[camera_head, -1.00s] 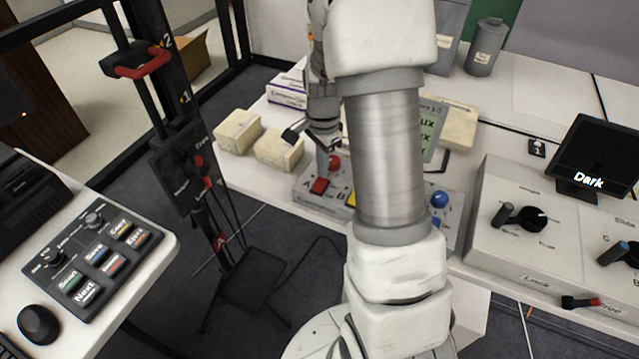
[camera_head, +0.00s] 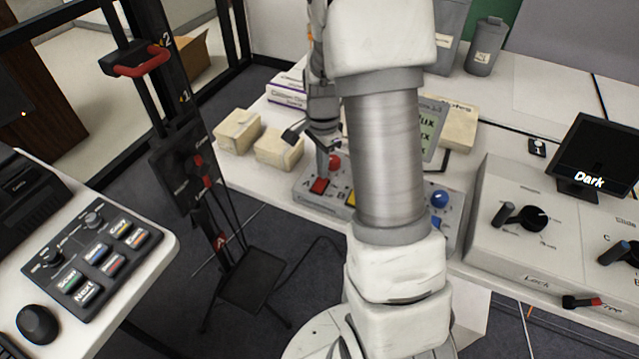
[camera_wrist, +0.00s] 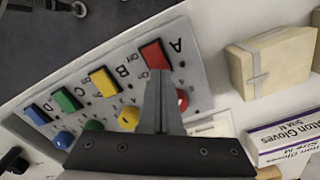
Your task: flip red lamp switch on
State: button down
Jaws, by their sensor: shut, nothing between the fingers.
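The red lamp switch (camera_wrist: 155,55), a red rectangular rocker labelled A, is at the end of a grey switch panel (camera_wrist: 205,75) in the wrist view. It also shows in the head view (camera_head: 319,186). A red round knob (camera_wrist: 182,99) sits beside it, partly behind my fingers; the knob also shows in the head view (camera_head: 334,162). My gripper (camera_wrist: 160,75) is shut and empty, its fingertips over the near edge of the red switch. Whether they touch it cannot be told. My arm hides the middle of the panel in the head view.
Yellow (camera_wrist: 103,82), green (camera_wrist: 67,99) and blue (camera_wrist: 39,114) switches line the panel beside the red one. Cream boxes (camera_head: 278,148) and a glove box (camera_wrist: 282,142) stand close by. A dark screen (camera_head: 597,160) reading "Dark" stands at right.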

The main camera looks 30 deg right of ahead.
jog(key=shift+f+b, duration=0.5)
jog(key=shift+f, duration=0.3)
dwell(0.4)
jog(key=shift+r+p, duration=2.85)
jog(key=shift+r, duration=0.7)
jog(key=shift+r, duration=0.1)
jog(key=s+a+r+n+t+p, duration=0.15)
jog(key=a+r+n, duration=0.25)
jog(key=r, duration=0.5)
notch_tip(320, 180, up, 8)
jog(key=n+t+p, duration=0.1)
jog(key=n, duration=0.2)
send_over(312, 195)
jog(key=s+a, duration=0.3)
jog(key=s, duration=0.1)
jog(key=s+a+r+n+t+p, duration=0.1)
jog(key=s+a+r+n, duration=0.1)
jog(key=s+r+n, duration=0.2)
jog(key=s+a+r+n+t+p, duration=0.1)
jog(key=s+a+r+n+t, duration=0.1)
jog(key=s+r+n, duration=0.3)
jog(key=s+a, duration=0.1)
jog(key=s, duration=0.2)
jog(key=shift+s+a, duration=0.3)
jog(key=shift+a, duration=0.05)
